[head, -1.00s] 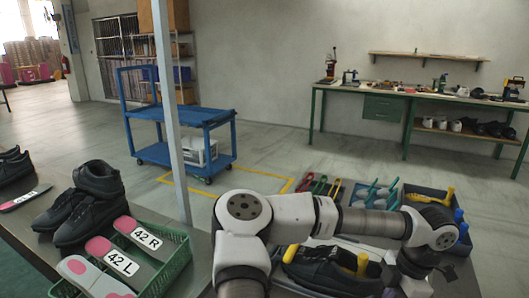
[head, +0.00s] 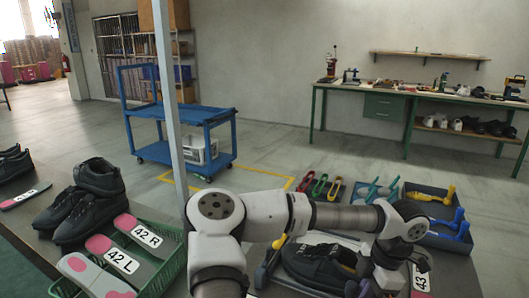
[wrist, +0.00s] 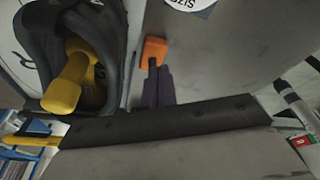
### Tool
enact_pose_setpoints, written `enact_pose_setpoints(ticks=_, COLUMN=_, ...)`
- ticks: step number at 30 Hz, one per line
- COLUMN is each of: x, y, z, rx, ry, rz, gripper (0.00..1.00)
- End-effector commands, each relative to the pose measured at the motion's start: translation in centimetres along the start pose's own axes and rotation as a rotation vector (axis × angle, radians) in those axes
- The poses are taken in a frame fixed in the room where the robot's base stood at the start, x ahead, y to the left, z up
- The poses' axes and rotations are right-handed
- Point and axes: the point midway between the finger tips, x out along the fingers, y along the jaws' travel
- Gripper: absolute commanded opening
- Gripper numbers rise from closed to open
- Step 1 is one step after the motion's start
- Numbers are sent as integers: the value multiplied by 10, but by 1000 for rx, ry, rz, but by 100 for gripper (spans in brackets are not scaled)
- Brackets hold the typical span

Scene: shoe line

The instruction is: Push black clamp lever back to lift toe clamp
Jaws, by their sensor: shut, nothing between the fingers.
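A black shoe (head: 318,262) lies on the bench in the head view, partly behind my arm. In the wrist view the shoe (wrist: 112,30) is at upper left, with a yellow piece (wrist: 68,82) in its opening. My gripper (wrist: 158,82) is shut and empty. Its dark fingers lie together to the right of the shoe, apart from it in the picture. An orange block (wrist: 154,50) shows at their tips; I cannot tell whether they touch. A yellow part (head: 280,242) and a grey bar stand near the shoe's left end. I cannot pick out the black clamp lever for certain.
A size card (head: 420,281) lies right of my wrist. A green crate (head: 165,262) with insoles is left, beside a grey post (head: 172,110).

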Motion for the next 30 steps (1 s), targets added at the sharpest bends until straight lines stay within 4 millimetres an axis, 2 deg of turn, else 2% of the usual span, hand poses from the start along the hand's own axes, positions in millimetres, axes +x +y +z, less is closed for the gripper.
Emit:
enact_pose_setpoints(ticks=17, x=6, y=15, z=-25, rx=-1, ry=-1, rz=2, gripper=0)
enact_pose_setpoints(ticks=30, x=5, y=14, z=-24, rx=0, ry=-1, rz=2, gripper=0)
